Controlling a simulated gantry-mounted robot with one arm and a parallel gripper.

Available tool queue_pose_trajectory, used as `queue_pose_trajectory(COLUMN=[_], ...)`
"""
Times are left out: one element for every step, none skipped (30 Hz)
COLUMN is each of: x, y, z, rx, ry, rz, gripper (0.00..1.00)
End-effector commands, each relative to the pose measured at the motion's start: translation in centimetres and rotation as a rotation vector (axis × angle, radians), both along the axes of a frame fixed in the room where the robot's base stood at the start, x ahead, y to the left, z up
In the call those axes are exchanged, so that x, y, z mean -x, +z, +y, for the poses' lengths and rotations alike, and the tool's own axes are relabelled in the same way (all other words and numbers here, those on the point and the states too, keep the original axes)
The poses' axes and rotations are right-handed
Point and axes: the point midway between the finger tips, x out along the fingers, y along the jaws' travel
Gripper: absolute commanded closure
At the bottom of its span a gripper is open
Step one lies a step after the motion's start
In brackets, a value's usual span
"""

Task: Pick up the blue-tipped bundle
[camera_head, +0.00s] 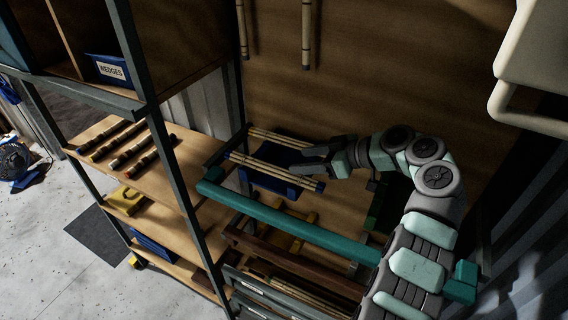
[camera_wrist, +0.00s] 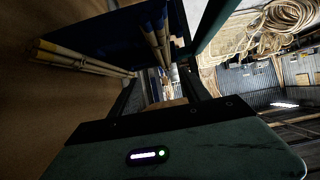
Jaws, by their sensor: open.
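A rattan bundle with dark blue tips (camera_head: 272,171) lies across a blue cradle (camera_head: 268,184) in the head view. One banded end points toward the front right. In the wrist view a bundle with blue bands (camera_wrist: 154,42) shows ahead of the fingers, near the blue cradle. My gripper (camera_head: 302,162) is open, with its fingers over or close beside the bundle's right part in the head view. Its fingers (camera_wrist: 163,78) also show in the wrist view with nothing visibly clamped. Whether the fingers touch the bundle I cannot tell.
A second bundle (camera_head: 280,139) lies behind, near the wooden back panel (camera_head: 400,90). A teal rail (camera_head: 290,222) runs across the front. Dark banded bundles (camera_head: 130,150) lie on the left shelf (camera_head: 88,130). A blue bin labelled "WEDGES" (camera_head: 108,69) stands above.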

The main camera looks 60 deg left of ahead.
Motion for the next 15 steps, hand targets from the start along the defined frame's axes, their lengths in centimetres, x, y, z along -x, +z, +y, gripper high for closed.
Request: queue_pose_trajectory(x=[0.6, 0.9, 1.2, 1.4, 1.6, 1.8, 1.9, 2.0, 2.2, 2.3, 2.5, 2.7, 3.0, 3.2, 3.6], y=[-0.2, -0.5, -0.8, -1.0, -1.2, -1.4, -1.6, -1.7, -1.9, -2.0, -2.1, -2.3, -2.6, -2.8, -3.0], z=[0.6, 0.9, 1.4, 1.8, 2.1, 2.4, 2.6, 2.8, 3.0, 3.1, 3.2, 3.4, 3.5, 3.7, 4.0], rx=[0.000, -0.001, 0.000, 0.001, 0.001, 0.000, -0.001, 0.000, 0.000, 0.000, -0.001, -0.001, 0.000, -0.001, -0.001], ry=[0.003, 0.003, 0.003, 0.003, 0.003, 0.001, 0.001, 0.000, 0.000, 0.000, 0.000, -0.001, -0.001, -0.001, -0.001], rz=[0.003, 0.004, 0.003, 0.003, 0.003, 0.002, 0.001, 0.000, 0.000, 0.001, 0.002, 0.003, 0.003, 0.004, 0.004], gripper=[0.45, 0.45, 0.45, 0.45, 0.45, 0.45, 0.45, 0.45, 0.45, 0.45, 0.45, 0.45, 0.45, 0.45, 0.45])
